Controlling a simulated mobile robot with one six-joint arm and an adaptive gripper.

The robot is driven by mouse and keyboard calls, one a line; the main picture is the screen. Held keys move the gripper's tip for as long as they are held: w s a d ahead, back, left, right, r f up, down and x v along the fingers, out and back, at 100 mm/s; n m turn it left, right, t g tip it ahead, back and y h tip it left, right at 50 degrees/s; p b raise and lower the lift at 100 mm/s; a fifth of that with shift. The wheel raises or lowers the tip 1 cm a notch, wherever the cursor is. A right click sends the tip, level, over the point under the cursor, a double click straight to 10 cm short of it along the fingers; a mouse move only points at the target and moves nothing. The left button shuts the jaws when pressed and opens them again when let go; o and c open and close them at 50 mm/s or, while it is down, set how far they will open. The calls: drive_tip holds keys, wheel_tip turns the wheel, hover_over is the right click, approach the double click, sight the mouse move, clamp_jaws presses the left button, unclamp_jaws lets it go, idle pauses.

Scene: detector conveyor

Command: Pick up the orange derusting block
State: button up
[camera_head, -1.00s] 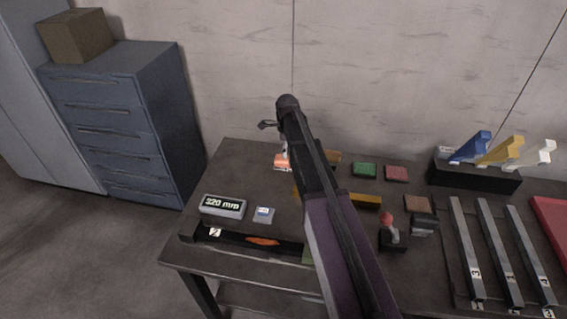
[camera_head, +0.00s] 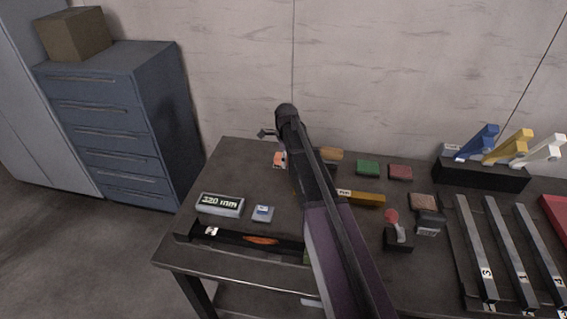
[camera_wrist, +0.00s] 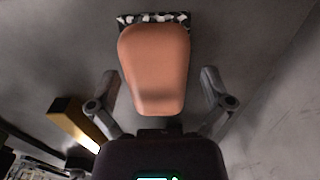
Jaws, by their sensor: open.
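The orange block (camera_wrist: 155,65) fills the upper middle of the wrist view, rounded and salmon-orange, with a black-and-white patterned edge behind its far end. My gripper (camera_wrist: 160,82) is open, one finger on each side of the block, with visible gaps to both. I cannot tell its exact height over the block. In the head view an orange block (camera_head: 278,160) with a pale patch lies near the table's back left, partly hidden by my arm. My gripper (camera_head: 268,133) shows just above it, mostly hidden behind the arm.
A tan block (camera_head: 331,154), green block (camera_head: 367,167) and red block (camera_head: 401,172) lie right along the back. A yellow bar (camera_head: 365,199) is nearer. A 320 mm display (camera_head: 220,205) stands front left. The wall is close behind the table.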

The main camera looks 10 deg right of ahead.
drive_tip(key=shift+c, duration=0.2)
idle(0.3)
drive_tip(key=c, duration=1.1)
drive_tip(key=shift+r, duration=0.2)
wheel_tip(320, 180, up, 3)
drive_tip(key=p, duration=0.3)
drive_tip(key=shift+f, duration=0.1)
drive_tip(key=s+a, duration=0.1)
drive_tip(key=s, duration=0.4)
drive_tip(key=s+a+r+p, duration=0.1)
drive_tip(key=s, duration=0.4)
drive_tip(key=s+a+p, duration=0.1)
drive_tip(key=s, duration=0.4)
drive_tip(key=shift+s+r, duration=0.4)
drive_tip(key=o, duration=0.7)
drive_tip(key=shift+c, duration=0.2)
drive_tip(key=c, duration=0.5)
drive_tip(key=shift+o, duration=0.2)
